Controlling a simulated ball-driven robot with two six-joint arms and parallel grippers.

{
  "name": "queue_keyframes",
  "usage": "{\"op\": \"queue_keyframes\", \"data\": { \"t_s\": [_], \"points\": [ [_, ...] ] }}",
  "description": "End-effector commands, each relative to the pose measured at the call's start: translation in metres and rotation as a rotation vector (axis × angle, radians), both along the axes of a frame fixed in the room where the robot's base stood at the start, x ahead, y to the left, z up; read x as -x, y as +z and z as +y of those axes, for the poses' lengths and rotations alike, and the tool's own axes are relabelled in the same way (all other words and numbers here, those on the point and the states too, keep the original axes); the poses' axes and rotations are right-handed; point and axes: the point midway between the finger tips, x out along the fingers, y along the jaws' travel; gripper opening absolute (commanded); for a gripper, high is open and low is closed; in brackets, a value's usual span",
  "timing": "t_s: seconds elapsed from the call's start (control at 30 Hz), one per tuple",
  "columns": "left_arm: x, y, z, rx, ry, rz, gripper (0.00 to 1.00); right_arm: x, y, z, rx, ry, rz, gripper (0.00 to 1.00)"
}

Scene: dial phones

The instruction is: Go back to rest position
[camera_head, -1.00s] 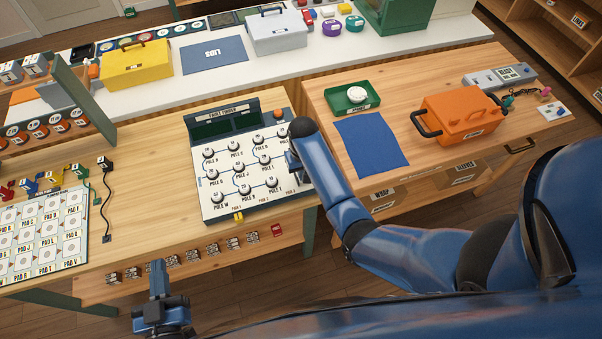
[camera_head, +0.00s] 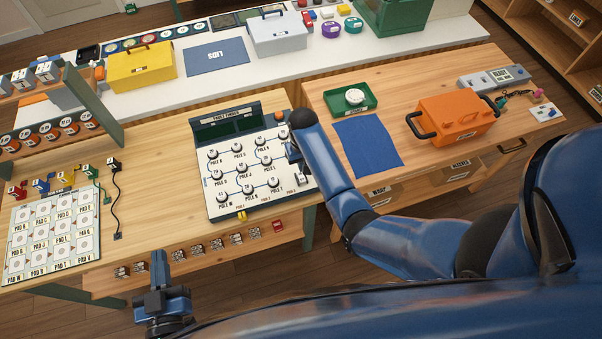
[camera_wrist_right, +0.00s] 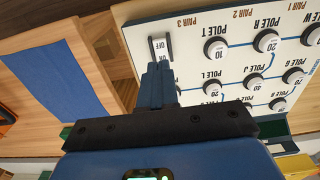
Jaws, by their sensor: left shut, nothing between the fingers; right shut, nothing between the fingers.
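My left gripper (camera_head: 160,264) is shut and empty, held low in front of the table's front edge, beside the row of small labelled parts. My right gripper (camera_head: 294,152) is at the right side of the white fault finder panel (camera_head: 228,208), partly hidden by my own arm in the head view. In the right wrist view its fingers (camera_wrist_right: 157,72) are together and empty. Their tips are close to a small ON/OFF switch (camera_wrist_right: 161,46) at the panel's corner; I cannot tell whether they touch it.
A pad board (camera_head: 17,262) lies at the left with colored plugs behind it. A blue cloth (camera_head: 368,146), a green tray (camera_head: 341,105) and an orange toolbox (camera_head: 455,118) are on the right table. Yellow (camera_head: 142,68) and grey boxes (camera_head: 279,38) stand behind.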

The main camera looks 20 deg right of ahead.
Motion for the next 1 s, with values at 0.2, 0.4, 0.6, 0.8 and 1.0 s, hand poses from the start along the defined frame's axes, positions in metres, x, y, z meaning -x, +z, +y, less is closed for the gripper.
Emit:
{"op": "queue_keyframes", "data": {
  "t_s": [0.2,0.4,0.6,0.8,1.0],
  "points": [
    [0.000,-0.001,0.000,0.000,0.000,0.000,0.00,0.000,-0.001,0.000,0.000,0.000,0.000,0.00],
    [0.000,-0.001,0.000,0.000,0.000,0.000,0.00,0.000,-0.001,0.000,0.000,0.000,0.000,0.00],
    [0.000,-0.001,0.000,0.000,0.000,0.000,0.00,-0.009,0.000,0.001,-0.005,0.006,-0.043,0.00],
    [0.000,-0.001,0.000,0.000,0.000,0.000,0.00,-0.064,0.024,0.008,-0.037,0.019,-0.316,0.00],
    [0.000,-0.009,0.000,0.000,0.000,0.000,0.00,-0.103,0.062,0.011,-0.078,0.034,-0.750,0.00]
  ]
}}
